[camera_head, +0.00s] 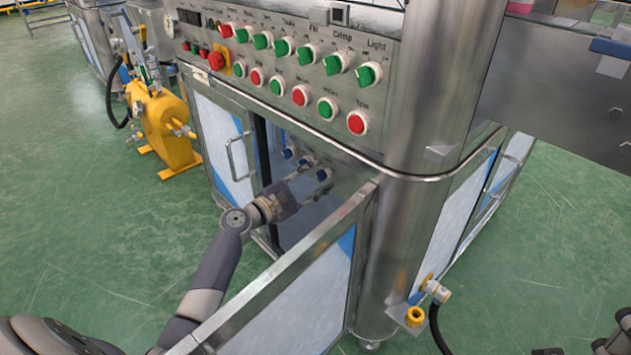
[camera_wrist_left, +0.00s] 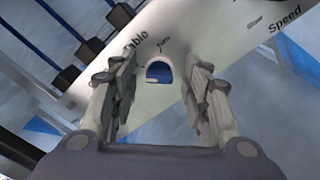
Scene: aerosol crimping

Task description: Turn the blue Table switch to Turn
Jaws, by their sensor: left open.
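The blue Table switch (camera_wrist_left: 159,73) shows in the left wrist view, in a pale round collar on a light panel. The word "Table" is printed to its upper left, and a small "Turn" mark sits just above it. My left gripper (camera_wrist_left: 160,92) is open, with one finger on each side of the switch. Whether the fingers touch it cannot be told. In the head view my left gripper (camera_head: 314,183) reaches into the open cabinet, near several small blue knobs (camera_head: 287,153). Which of these is the Table switch is unclear there.
The control panel (camera_head: 290,70) with red and green buttons and knobs hangs above the opening. An open cabinet door (camera_head: 300,295) stands in front, close to my left arm. A steel column (camera_head: 420,110) is at the right. Dark blocks (camera_wrist_left: 68,76) flank the upper left in the wrist view.

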